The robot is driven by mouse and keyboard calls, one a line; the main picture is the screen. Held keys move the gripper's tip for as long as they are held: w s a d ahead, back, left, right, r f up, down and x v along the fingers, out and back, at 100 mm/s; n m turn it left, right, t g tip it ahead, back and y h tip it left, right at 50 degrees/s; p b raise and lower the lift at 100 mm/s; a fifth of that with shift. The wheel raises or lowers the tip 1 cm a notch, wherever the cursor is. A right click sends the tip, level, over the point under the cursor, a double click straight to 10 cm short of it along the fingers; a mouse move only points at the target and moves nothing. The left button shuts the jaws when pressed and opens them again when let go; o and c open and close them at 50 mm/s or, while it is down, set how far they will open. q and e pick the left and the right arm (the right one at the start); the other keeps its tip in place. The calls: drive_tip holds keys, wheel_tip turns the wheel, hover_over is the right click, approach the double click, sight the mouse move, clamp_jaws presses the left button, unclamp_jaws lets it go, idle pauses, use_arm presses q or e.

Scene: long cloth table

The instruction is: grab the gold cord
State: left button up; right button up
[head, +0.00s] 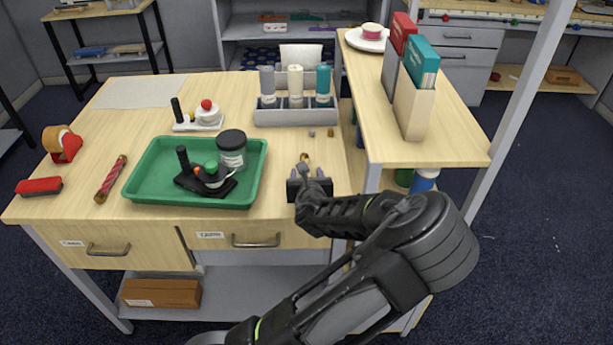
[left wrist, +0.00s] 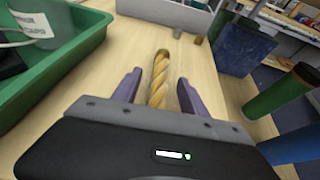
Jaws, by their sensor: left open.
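The gold cord (left wrist: 159,78) is a twisted, rope-like piece in the left wrist view, lying on the wooden table. Its far end points away from me and its near end is hidden behind my gripper body. My left gripper (left wrist: 157,90) is open, with one purple finger on each side of the cord and visible gaps on both sides. In the head view, a small tip of the cord (head: 305,157) shows just beyond my left gripper (head: 310,174), and the rest is hidden by it. My right gripper is not in view.
A green tray (head: 140,197) holding a dark jar (head: 232,150) and a black-handled item stands left of the gripper. A grey rack (head: 262,117) with bottles is behind. A raised shelf (head: 455,135) bounds the right side. A red twisted cord (head: 110,180) lies far left.

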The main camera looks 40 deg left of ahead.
use_arm(q)
drive_tip(key=shift+c, duration=0.3)
clamp_jaws()
idle(0.6)
